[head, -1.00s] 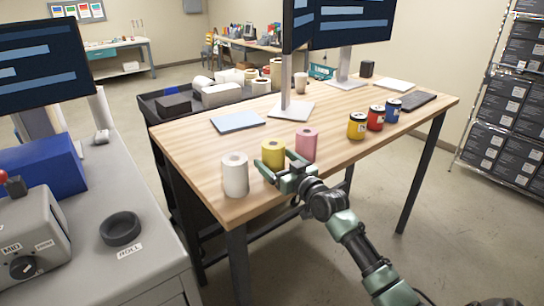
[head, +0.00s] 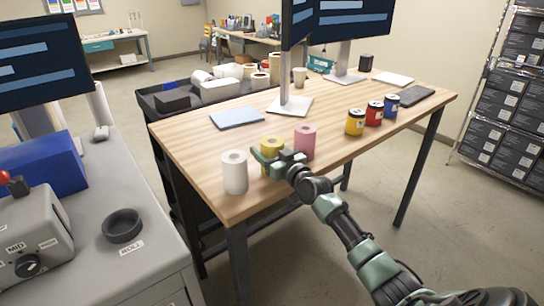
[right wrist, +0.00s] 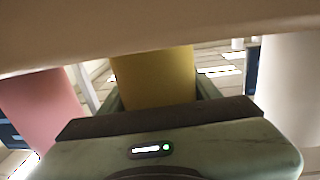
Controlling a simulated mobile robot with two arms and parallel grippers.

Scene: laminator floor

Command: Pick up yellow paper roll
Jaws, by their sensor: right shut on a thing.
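The yellow paper roll (head: 271,142) stands upright near the front edge of the wooden table, between a white roll (head: 235,173) on its left and a pink roll (head: 305,143) on its right. My right gripper (head: 272,157) is shut on the yellow roll, and its fingers and palm hide much of the roll's lower part. In the right wrist view the yellow roll (right wrist: 155,77) sits between the fingers, with the pink roll (right wrist: 42,108) to the left and the white roll (right wrist: 290,80) to the right. My left gripper is not in view.
A grey cabinet with a black ring (head: 122,226) is at left. A black cart (head: 165,101) stands behind the table.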

